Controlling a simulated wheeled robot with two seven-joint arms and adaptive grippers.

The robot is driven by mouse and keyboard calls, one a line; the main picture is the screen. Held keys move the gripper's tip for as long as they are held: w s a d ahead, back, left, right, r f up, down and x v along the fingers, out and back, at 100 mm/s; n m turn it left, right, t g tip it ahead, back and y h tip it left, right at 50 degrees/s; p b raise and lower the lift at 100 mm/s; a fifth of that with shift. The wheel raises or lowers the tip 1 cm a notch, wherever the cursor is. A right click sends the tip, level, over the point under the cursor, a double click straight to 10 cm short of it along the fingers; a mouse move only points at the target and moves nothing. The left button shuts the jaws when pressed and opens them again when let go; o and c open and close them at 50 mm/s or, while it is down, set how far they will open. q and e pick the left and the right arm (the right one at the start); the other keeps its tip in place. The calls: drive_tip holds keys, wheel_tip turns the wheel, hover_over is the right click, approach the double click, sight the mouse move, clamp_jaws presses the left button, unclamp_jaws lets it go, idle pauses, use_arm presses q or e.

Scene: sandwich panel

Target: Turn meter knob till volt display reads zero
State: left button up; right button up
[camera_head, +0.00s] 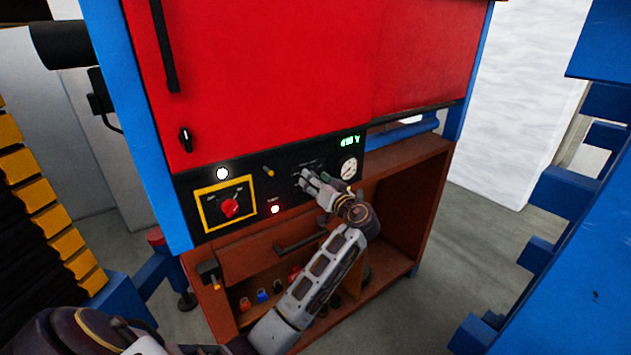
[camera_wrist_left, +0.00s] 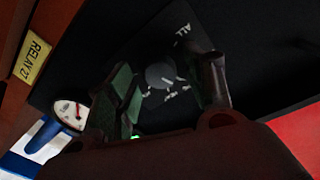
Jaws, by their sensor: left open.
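The black control panel (camera_head: 240,180) is on the front of the red cabinet. A green digital volt display (camera_head: 350,141) at its upper right shows a lit value ending in V, probably in the 400s; its digits are blurred. My left gripper (camera_head: 313,183) is at the panel below and left of the display, and hides the meter knob in the head view. In the left wrist view the round grey knob (camera_wrist_left: 159,75), with white lettering around it, sits between the open fingers of my left gripper (camera_wrist_left: 168,78). I cannot tell whether they touch it. My right gripper is out of view.
A round dial gauge (camera_head: 348,168) is just right of my gripper. A red rotary switch (camera_head: 230,208) on a yellow plate and lit lamps are to the left. Brown open shelves (camera_head: 410,215) lie below; blue framing (camera_head: 590,200) stands at right.

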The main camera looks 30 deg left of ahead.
use_arm(q)
drive_tip(key=shift+c, duration=0.2)
drive_tip(key=c, duration=1)
drive_tip(key=shift+m, duration=0.4)
drive_tip(key=shift+r+m+g+p, duration=0.15)
drive_tip(key=shift+m+g+p, duration=0.15)
drive_tip(key=shift+m+p, duration=2.8)
drive_tip(key=shift+m+b, duration=0.65)
drive_tip(key=shift+m, duration=0.15)
